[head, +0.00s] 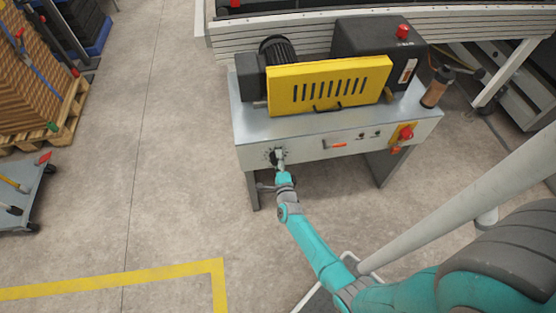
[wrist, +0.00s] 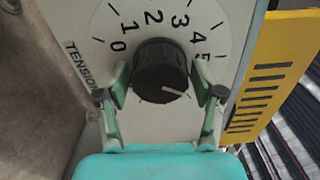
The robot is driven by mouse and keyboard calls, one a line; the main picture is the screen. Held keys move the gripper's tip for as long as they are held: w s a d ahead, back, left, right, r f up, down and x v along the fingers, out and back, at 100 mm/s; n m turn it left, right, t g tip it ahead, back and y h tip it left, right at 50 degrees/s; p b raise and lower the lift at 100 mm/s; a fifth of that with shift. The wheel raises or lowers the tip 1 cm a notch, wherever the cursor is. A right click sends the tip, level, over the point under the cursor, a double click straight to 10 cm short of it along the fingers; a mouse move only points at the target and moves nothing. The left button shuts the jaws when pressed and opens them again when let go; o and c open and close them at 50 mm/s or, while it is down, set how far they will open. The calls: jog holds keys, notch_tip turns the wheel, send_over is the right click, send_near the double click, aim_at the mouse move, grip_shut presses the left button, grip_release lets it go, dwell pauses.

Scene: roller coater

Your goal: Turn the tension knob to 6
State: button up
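The tension knob (wrist: 162,70) is a round, black, ribbed knob on a white dial plate marked TENSION. The numbers 0 to 5 show around it in the wrist view; the marks further round are hidden by my gripper. The knob's white pointer line slants right and slightly down in that view, past the 5. The number it meets cannot be read. My gripper (wrist: 161,84) has one finger on each side of the knob, with the pads appearing to press its sides. In the head view, my gripper (head: 279,162) is at the machine's front left, covering most of the knob.
The roller coater's front panel (head: 310,148) also carries an orange-red handle (head: 339,146), small black buttons, and a red switch on a yellow plate (head: 404,133). A yellow slotted guard (head: 330,85) sits above. The floor in front is open. A cart (head: 22,195) stands far left.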

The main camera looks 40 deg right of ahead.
dwell(0.3)
jog(key=v, duration=1.2)
dwell(0.3)
jog(key=s+a+r+n+t+y, duration=0.1)
jog(key=s+a+r+n+y, duration=0.1)
jog(key=s+a+r+n, duration=0.25)
jog(key=s+a+r+n+y, duration=0.2)
jog(key=s+a+n, duration=0.1)
jog(key=s+n, duration=0.3)
jog(key=s+a+r+n+t+y, duration=0.1)
jog(key=s+a+r+n+y, duration=0.2)
jog(key=s, duration=0.4)
jog(key=s+a+r+n+g+y, duration=0.1)
jog(key=s+a+r+n, duration=0.2)
jog(key=s+r+n, duration=0.3)
jog(key=s+a+r+n+g+y, duration=0.1)
jog(key=s+r+n, duration=0.5)
jog(key=r, duration=0.7)
jog(key=a+y, duration=0.1)
jog(key=a, duration=0.1)
jog(key=shift+a, duration=0.35)
